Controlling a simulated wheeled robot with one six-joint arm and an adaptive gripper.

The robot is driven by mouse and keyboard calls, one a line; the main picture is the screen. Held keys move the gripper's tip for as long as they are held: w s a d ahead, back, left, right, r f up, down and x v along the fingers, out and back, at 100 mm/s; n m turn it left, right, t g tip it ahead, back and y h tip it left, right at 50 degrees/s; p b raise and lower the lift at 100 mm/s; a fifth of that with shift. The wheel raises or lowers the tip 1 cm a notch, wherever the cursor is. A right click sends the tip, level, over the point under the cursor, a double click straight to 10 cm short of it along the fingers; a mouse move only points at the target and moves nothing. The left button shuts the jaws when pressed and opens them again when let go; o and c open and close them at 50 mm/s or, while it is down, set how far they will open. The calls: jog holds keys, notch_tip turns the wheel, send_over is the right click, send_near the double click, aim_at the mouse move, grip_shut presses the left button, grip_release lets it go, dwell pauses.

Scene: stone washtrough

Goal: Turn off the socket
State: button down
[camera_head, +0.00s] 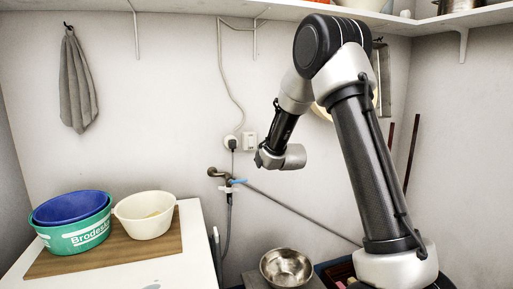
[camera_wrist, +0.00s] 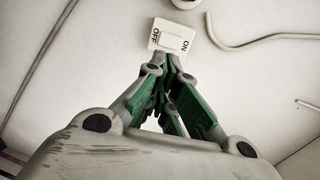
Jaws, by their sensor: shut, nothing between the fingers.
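The socket switch (camera_wrist: 174,38) is a white plate on the wall with a rocker marked OFF on its left and ON on its right in the wrist view. I cannot tell which side is pressed in. My gripper (camera_wrist: 167,66) is shut and empty, its green-lined fingers pointing at the switch's lower edge. I cannot tell whether the tips touch it. In the head view the switch plate (camera_head: 250,141) sits right of a round socket (camera_head: 230,142) with a black plug and a cable. The fingers are mostly hidden there behind my wrist.
A tap (camera_head: 219,173) with a blue handle and a hose is below the socket. A counter at left holds a green tub (camera_head: 75,240), a blue bowl and a white bowl (camera_head: 145,220). A metal bowl (camera_head: 286,268) is lower down. A shelf (camera_head: 200,9) runs above.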

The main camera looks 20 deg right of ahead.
aim_at(254, 145)
jog(key=w, duration=0.3)
jog(key=w+f, duration=0.1)
jog(key=w, duration=0.6)
jog(key=shift+w+f, duration=0.35)
jog(key=shift+w, duration=0.05)
